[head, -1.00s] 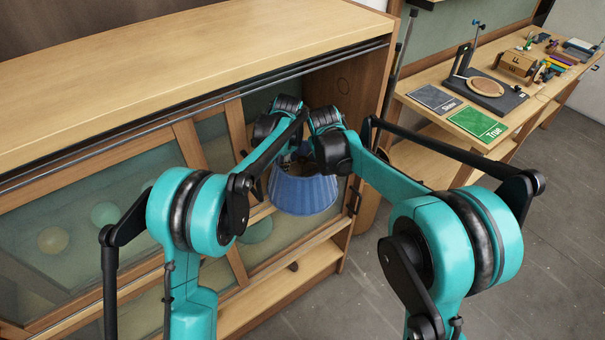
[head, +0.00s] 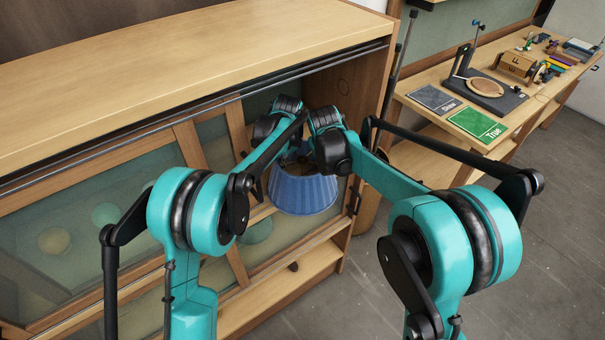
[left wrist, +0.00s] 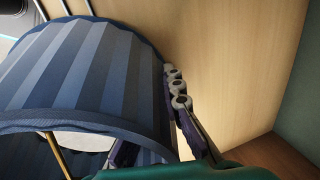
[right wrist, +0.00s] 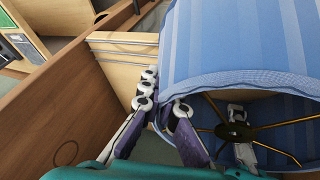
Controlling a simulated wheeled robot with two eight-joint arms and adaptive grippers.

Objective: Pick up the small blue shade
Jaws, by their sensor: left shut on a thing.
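The small blue shade (head: 303,194) is a ribbed cone, wide end down, at the open right end of the cabinet. My left gripper (left wrist: 150,118) is shut on its wall at the rim, one finger outside and the other partly hidden by the shade. It also shows in the right wrist view (right wrist: 240,45), with metal spokes and a dark hub inside. My right gripper (right wrist: 163,100) is at the shade's near edge, its fingers apart on either side of the edge; I cannot tell whether they touch it. In the head view my wrists hide both gripper tips.
The cabinet (head: 150,70) has a wooden top above the shade, a side wall (head: 350,85) to the right and sliding glass doors (head: 70,220) to the left. Round shapes show behind the glass. A workbench (head: 420,85) with boards and tools stands at the right. Floor is clear in front.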

